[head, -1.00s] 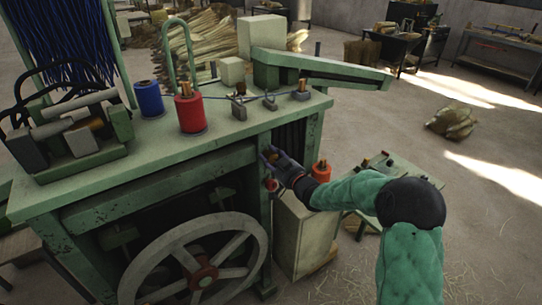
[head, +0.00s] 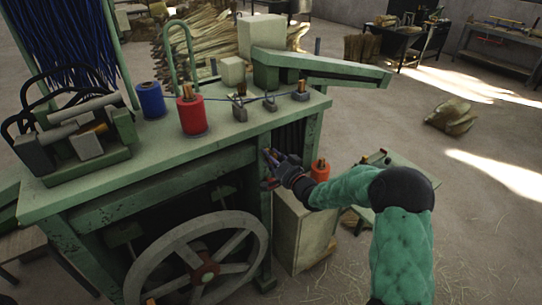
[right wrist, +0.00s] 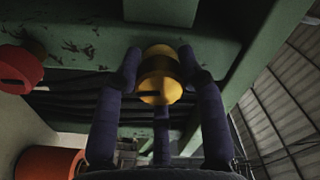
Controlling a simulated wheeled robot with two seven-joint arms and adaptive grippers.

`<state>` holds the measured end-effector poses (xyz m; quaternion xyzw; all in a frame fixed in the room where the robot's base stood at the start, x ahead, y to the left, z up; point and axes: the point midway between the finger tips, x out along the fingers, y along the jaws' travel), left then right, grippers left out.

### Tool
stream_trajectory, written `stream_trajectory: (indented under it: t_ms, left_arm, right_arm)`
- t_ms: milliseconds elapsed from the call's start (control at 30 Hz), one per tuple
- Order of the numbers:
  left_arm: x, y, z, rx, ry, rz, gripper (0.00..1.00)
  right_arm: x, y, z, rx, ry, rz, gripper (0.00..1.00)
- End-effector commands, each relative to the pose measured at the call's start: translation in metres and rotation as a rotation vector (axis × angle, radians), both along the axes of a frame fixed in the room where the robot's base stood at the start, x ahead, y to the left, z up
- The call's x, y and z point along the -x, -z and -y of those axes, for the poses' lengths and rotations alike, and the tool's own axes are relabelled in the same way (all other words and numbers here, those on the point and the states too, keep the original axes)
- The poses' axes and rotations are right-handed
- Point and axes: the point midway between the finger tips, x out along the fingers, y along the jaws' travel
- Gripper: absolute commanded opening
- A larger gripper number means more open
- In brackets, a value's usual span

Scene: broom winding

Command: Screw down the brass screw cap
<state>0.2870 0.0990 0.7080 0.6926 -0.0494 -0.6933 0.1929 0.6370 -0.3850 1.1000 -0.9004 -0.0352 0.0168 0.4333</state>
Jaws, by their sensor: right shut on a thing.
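The brass screw cap (right wrist: 160,80) shows in the right wrist view as a round yellow piece with a dark slot or mark. My right gripper (right wrist: 160,88) has its dark fingers closed around it, under the green bench frame. In the head view, my right gripper (head: 272,170) is at the front right corner of the green bench (head: 225,150), by the leg. The cap is mostly hidden by the fingers there. Whether its thread is engaged cannot be told. My left gripper is not in view.
A red spool (head: 192,113) and a blue spool (head: 151,100) stand on the bench top. A spoked wheel (head: 200,265) is below. An orange-red spool (head: 320,171) is close to the right of my right gripper. The floor on the right is mostly open.

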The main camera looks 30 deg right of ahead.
Motion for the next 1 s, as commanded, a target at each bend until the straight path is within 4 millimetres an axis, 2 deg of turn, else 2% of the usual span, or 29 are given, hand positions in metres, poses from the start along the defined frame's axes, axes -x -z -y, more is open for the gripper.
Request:
stream_trajectory:
  t_ms: [667, 700, 733, 767, 1000]
  left_arm:
    - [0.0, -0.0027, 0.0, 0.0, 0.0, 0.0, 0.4]
    - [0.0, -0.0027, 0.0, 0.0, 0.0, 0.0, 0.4]
    - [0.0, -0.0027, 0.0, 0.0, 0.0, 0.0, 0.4]
    - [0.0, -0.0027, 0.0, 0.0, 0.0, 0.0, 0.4]
    - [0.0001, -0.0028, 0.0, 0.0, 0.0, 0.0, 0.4]
  right_arm:
    - [0.0008, 0.0041, -0.0014, -0.06, -0.002, -0.012, 0.07]
    - [0.0007, 0.0041, -0.0014, -0.06, -0.002, -0.012, 0.51]
    - [0.0007, 0.004, -0.0014, -0.06, -0.002, -0.012, 0.6]
    - [0.0007, 0.0038, -0.0013, -0.059, -0.001, -0.011, 0.64]
    - [0.0002, 0.0016, -0.0005, -0.058, 0.0, -0.007, 0.64]
